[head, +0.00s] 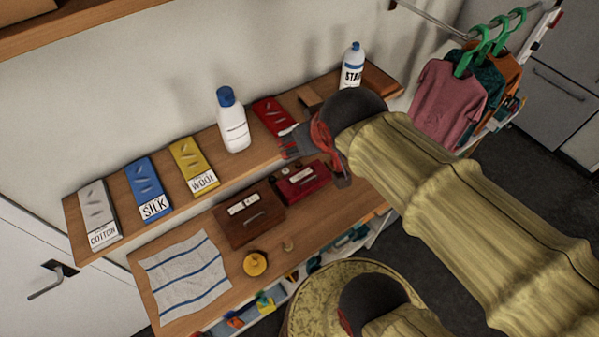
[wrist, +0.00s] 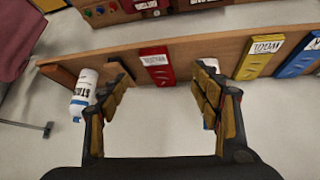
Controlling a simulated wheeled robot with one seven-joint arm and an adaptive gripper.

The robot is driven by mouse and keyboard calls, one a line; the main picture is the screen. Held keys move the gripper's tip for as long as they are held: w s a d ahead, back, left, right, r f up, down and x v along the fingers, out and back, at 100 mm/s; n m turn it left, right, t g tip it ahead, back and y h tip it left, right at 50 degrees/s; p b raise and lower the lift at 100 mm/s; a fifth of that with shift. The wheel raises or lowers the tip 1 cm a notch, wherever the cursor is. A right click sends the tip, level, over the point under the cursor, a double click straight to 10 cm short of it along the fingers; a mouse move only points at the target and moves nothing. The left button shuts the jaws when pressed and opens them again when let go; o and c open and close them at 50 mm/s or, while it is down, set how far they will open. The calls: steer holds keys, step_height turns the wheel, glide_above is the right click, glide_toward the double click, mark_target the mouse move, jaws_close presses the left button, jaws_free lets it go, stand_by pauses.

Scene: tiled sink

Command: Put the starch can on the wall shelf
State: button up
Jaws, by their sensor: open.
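The starch can (head: 352,65), white with a blue cap and large dark lettering, stands upright at the far right end of the shelf board with the cloth packets (head: 250,150). My arm hides its base in the head view. A higher wooden shelf (head: 75,27) crosses the top left corner. My gripper (head: 316,160) is open and empty, in front of the board. In the wrist view my gripper (wrist: 165,78) has its fingers apart, with a red packet (wrist: 156,65) beyond them.
A white bottle (head: 232,122) stands mid-board, partly hidden by my right-hand finger in the wrist view. Packets for cotton (head: 97,208), silk (head: 147,188) and wool (head: 193,168) lie left. A lower surface holds boxes (head: 248,213) and a striped cloth (head: 185,277). Clothes (head: 448,105) hang right.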

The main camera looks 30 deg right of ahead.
steer(key=s+a+n+g+y, duration=0.1)
steer(key=s+a, duration=0.4)
steer(key=s, duration=0.1)
steer(key=shift+s+a+f+g+y, duration=0.3)
steer(key=shift+s+f, duration=0.05)
step_height(320, 180, down, 26)
steer(key=b, duration=2.6)
steer(key=shift+f, duration=0.2)
